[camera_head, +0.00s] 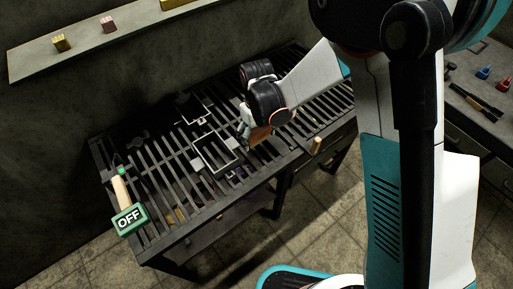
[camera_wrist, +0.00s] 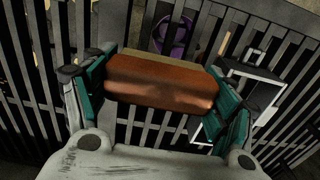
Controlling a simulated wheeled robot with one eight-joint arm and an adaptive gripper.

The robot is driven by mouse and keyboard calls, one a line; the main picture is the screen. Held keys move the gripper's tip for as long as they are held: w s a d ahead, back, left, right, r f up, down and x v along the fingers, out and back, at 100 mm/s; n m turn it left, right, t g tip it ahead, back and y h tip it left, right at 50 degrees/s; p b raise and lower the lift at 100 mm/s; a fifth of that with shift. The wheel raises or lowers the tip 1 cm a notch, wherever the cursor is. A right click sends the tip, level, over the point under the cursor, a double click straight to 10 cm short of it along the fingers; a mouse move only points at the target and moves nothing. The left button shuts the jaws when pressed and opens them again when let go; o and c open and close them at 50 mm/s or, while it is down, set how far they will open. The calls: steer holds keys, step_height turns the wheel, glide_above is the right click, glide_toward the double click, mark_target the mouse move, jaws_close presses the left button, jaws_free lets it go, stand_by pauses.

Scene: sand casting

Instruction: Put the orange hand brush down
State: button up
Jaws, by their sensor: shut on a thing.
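The orange hand brush (camera_wrist: 160,84) is held between the two teal-padded fingers of my gripper (camera_wrist: 158,90) in the wrist view. It lies crosswise in the jaws, over the slatted metal table (camera_wrist: 140,20). In the head view my gripper (camera_head: 247,130) is low over the middle of the slatted table (camera_head: 165,180), and the brush (camera_head: 260,133) shows below it. I cannot tell whether the brush touches the slats.
An open metal frame (camera_head: 215,152) lies on the slats left of my gripper, with another (camera_head: 193,107) behind. A green OFF box (camera_head: 129,219) is at the table's near left corner. A wall shelf (camera_head: 120,30) holds small blocks. A side bench (camera_head: 485,100) is at right.

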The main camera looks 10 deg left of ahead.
mark_target(257, 149)
steer(key=shift+f+b, duration=0.95)
steer(key=shift+f, duration=1.9)
steer(key=shift+f, duration=0.15)
steer(key=o, duration=1.4)
step_height(257, 149, up, 12)
steer(key=p, duration=0.4)
steer(key=shift+p, duration=0.3)
steer(key=shift+w+d, duration=0.1)
